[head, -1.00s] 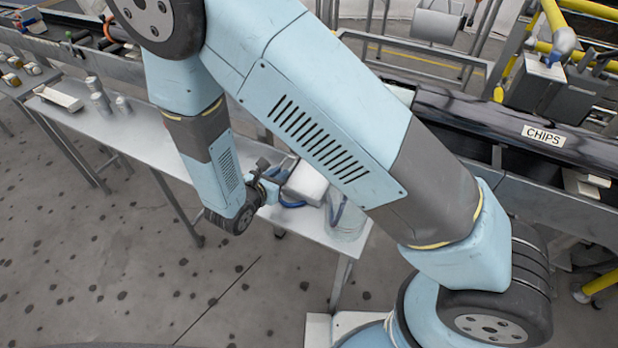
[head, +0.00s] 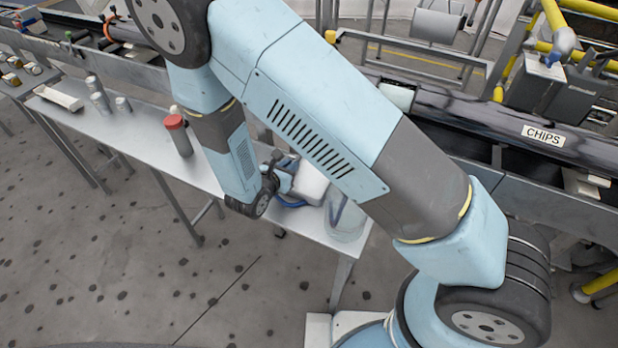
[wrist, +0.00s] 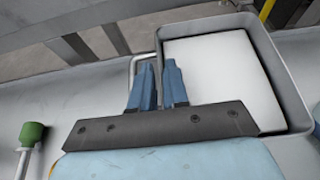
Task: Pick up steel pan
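The steel pan (wrist: 265,62) is a grey rectangular tray with a raised rim, at the upper right of the wrist view. A white filling or inner floor covers its inside. A thin wire handle (wrist: 133,68) sticks out at its left side. My gripper (wrist: 159,72) has two blue fingers close together with a narrow gap, at the pan's left wall and overlapping the handle in view. I cannot tell whether they touch or grip it. In the head view a white block-like shape (head: 309,184), probably the pan's contents, shows beside my wrist; my arm hides much of it.
The pan stands on a long metal table (head: 140,140). A clear container (head: 345,218) is near the table's right end. A red-topped cylinder (head: 178,135) stands left of my arm. A green-topped item (wrist: 31,134) is at lower left in the wrist view. A conveyor runs behind.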

